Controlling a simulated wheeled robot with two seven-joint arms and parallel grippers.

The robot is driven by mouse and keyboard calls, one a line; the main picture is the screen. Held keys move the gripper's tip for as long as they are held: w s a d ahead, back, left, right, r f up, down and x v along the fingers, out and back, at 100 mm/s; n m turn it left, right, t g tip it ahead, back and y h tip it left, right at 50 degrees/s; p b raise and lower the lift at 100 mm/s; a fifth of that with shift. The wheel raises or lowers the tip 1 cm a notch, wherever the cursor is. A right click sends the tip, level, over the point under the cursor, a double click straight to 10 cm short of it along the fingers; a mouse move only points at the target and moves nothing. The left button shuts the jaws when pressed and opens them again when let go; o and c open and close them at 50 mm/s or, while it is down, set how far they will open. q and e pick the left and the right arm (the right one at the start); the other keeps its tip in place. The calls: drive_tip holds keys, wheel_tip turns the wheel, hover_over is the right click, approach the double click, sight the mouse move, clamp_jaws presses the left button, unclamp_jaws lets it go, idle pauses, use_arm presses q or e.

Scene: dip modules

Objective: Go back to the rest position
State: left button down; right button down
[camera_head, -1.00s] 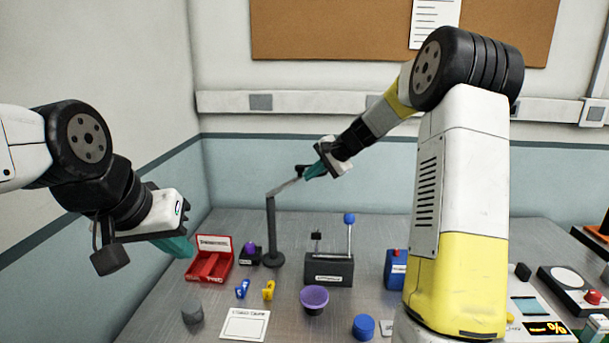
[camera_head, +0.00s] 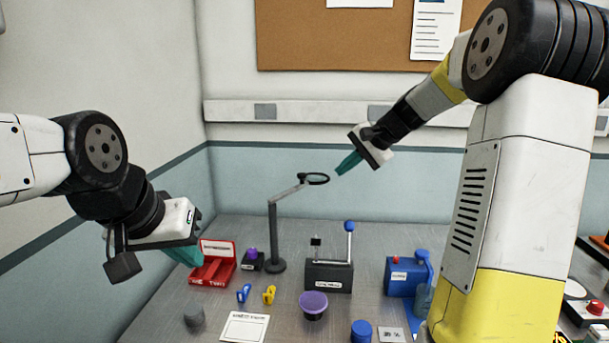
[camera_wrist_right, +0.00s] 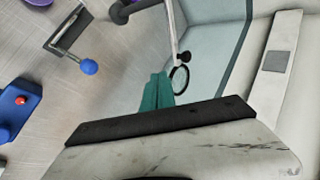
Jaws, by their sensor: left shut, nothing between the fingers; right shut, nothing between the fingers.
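My left gripper (camera_head: 184,256) has teal fingers and hangs at the left, just above and in front of the red tray. Its fingers are shut and partly hidden behind its own wrist. My right gripper (camera_head: 345,166) is raised over the back of the table, to the right of the ring on the grey stand (camera_head: 273,236). Its teal fingers (camera_wrist_right: 157,90) are together and empty in the right wrist view, with the dark ring (camera_wrist_right: 179,78) just beyond them. The fingers look apart from the ring in the head view.
The red tray (camera_head: 213,269), black lever box (camera_head: 328,277), purple bowl (camera_head: 313,305), blue device (camera_head: 401,279) and yellow clip (camera_head: 269,295) stand on the grey table. A white card (camera_head: 244,327) lies in front. Free air surrounds the right gripper, with the wall behind.

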drive_tip(key=s+a+r+n+h, duration=0.1)
drive_tip(key=s+a+n, duration=0.15)
drive_tip(key=s, duration=0.65)
drive_tip(key=s+a+r+n+h, duration=0.1)
drive_tip(key=s+a+n, duration=0.15)
drive_tip(key=s, duration=0.65)
drive_tip(key=s+f+n+h, duration=0.1)
drive_tip(key=s+f+n, duration=0.1)
drive_tip(key=s, duration=0.5)
drive_tip(key=s+d+f+n+h, duration=0.1)
drive_tip(key=s+f+n, duration=0.1)
drive_tip(key=s, duration=0.5)
drive_tip(key=shift+d+f, duration=0.3)
drive_tip(key=shift+f, duration=0.2)
